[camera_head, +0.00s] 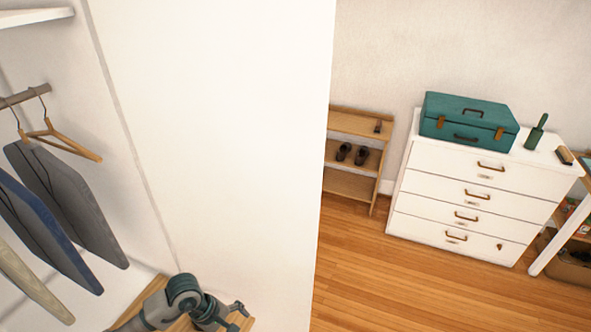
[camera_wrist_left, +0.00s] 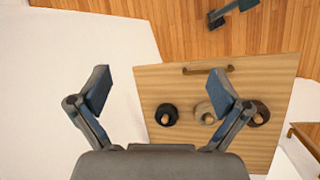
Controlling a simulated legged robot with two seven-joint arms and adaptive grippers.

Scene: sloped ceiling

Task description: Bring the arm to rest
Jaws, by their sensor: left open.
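My left arm (camera_head: 185,293) comes in at the bottom of the head view, in front of the white wall panel. Its gripper (camera_head: 238,312) is low in that view, beside a wooden surface. In the left wrist view, the left gripper (camera_wrist_left: 162,82) has its two fingers spread wide, with nothing between them. I cannot tell the distance to the board. My right gripper does not show clearly in either view.
Clothes (camera_head: 75,200) hang at the left, with an empty wooden hanger (camera_head: 65,140). The tall white panel (camera_head: 215,120) stands mid-view. Beyond it are a shoe rack (camera_head: 357,124), a white dresser (camera_head: 470,205) bearing a teal case (camera_head: 468,120), and clear wooden floor (camera_head: 400,280).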

